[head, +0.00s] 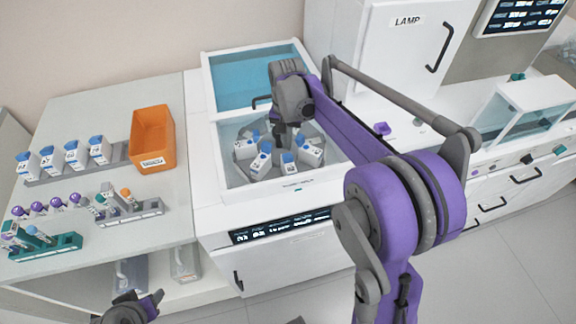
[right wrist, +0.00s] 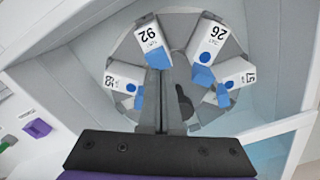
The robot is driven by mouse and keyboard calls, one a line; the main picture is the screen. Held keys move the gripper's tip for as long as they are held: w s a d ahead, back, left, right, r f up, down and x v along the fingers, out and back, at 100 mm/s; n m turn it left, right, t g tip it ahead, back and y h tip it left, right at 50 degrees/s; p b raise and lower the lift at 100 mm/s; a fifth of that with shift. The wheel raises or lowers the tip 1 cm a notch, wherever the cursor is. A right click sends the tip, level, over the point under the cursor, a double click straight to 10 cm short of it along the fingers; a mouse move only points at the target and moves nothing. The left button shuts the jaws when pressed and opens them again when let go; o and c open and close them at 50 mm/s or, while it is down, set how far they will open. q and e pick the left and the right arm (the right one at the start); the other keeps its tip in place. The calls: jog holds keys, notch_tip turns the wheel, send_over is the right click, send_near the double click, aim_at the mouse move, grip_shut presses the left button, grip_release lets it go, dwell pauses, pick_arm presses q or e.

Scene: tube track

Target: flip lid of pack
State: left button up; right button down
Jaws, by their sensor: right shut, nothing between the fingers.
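White packs with blue lids stand in a ring on the round grey carousel inside the open analyser. In the right wrist view, one pack (right wrist: 150,36) is straight in front of my right gripper (right wrist: 162,72). Its blue lid (right wrist: 158,57) is at the fingertips; I cannot tell whether they touch. Another pack (right wrist: 213,37) is to its right. My right gripper (head: 279,131) is shut and empty, pointing down over the carousel in the head view. It hides part of the ring. My left gripper (head: 144,300) is low at the left, away from the packs; its jaw opening is unclear.
The analyser's hinged cover (head: 245,78) stands open behind the well, whose rim (head: 297,189) surrounds the carousel. An orange bin (head: 152,137), more packs (head: 76,154) and tube racks (head: 130,213) stand on the left bench. A white LAMP cabinet (head: 408,60) is at right.

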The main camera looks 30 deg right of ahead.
pick_arm(q)
jog(key=r, duration=0.1)
jog(key=w+r+p, duration=0.1)
jog(key=r+p, duration=0.1)
jog(key=r, duration=0.1)
jog(key=shift+w, duration=0.4)
pick_arm(e)
notch_tip(320, 180, up, 6)
jog(key=shift+w+f, duration=0.1)
jog(key=s+a+f+n+t, duration=0.2)
jog(key=s+a+n+t, duration=0.1)
jog(key=s, duration=0.7)
jog(key=s+a+f+n+t, duration=0.2)
jog(key=s+a+n, duration=0.3)
jog(key=s, duration=0.5)
jog(key=a, duration=0.2)
jog(key=shift+s+a+f+n+t, duration=0.2)
jog(key=shift+a+f+n+t, duration=0.1)
jog(key=shift+a+f+t, duration=0.1)
